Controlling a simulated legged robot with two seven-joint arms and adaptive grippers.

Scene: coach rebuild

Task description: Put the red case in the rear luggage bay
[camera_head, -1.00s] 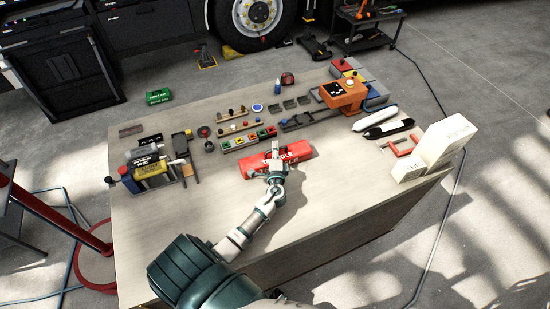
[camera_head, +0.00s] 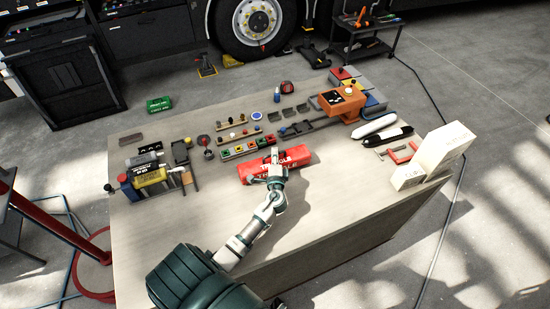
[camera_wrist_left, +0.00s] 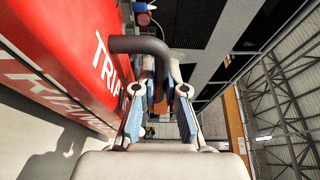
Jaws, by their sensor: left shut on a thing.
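The red case (camera_head: 295,157), with white lettering, is at the middle of the workbench, in front of the row of small parts. My left gripper (camera_head: 275,171) reaches it from the near side and is shut on its handle. In the left wrist view the dark bent handle (camera_wrist_left: 140,45) passes between the fingers (camera_wrist_left: 160,92), and the red case (camera_wrist_left: 75,50) fills the left side. I cannot tell whether the case touches the bench top. The dark coach side (camera_head: 165,30) with its wheel (camera_head: 258,22) is at the back; I cannot make out the rear luggage bay.
The workbench (camera_head: 190,235) is bare at its near left. A tool cart (camera_head: 365,48) and a black cabinet (camera_head: 65,80) stand beyond, with floor between.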

